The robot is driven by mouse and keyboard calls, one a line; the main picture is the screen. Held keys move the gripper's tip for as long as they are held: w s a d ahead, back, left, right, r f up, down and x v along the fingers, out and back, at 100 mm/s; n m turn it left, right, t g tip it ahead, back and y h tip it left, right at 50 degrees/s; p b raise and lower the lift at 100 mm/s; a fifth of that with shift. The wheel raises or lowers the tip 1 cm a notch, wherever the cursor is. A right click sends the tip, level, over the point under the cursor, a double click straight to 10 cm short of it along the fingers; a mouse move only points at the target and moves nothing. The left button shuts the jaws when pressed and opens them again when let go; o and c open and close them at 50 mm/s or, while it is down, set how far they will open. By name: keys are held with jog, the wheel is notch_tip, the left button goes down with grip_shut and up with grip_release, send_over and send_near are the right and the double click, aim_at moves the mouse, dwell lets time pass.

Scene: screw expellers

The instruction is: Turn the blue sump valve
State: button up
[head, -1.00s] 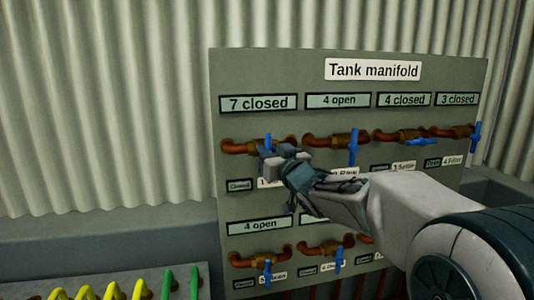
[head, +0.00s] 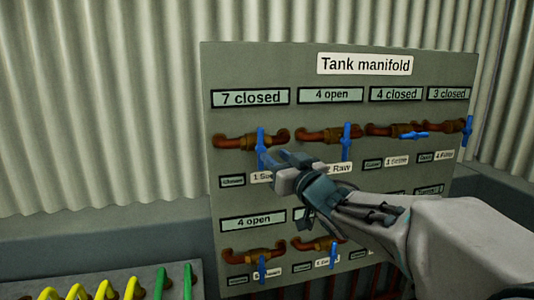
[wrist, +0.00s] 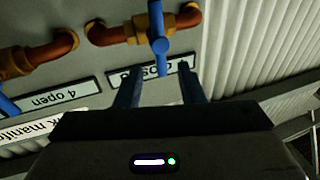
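A blue valve handle (head: 261,145) sits on the brown pipe at the top left of the panel, under the display "7 closed". The label below it starts "1 S"; my gripper hides the rest. The handle stands upright.
The Tank manifold panel (head: 215,175) carries several more blue valves; the handle of valve 2 (head: 346,142) is close right of my gripper. Lower valves (head: 262,269) lie below. A rack with yellow and green handles (head: 55,288) stands at the lower left.

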jog(key=v, duration=0.5)
jog(key=shift+s+d+f, duration=0.1)
jog(key=shift+s+d, duration=0.1)
jog(key=shift+s, duration=0.1)
jog(key=shift+s, duration=0.1)
jog(key=s+d+p, duration=0.1)
jog(key=s+d, duration=0.1)
jog(key=s, duration=0.5)
jog(key=shift+s, duration=0.25)
jog(key=shift+d, duration=0.2)
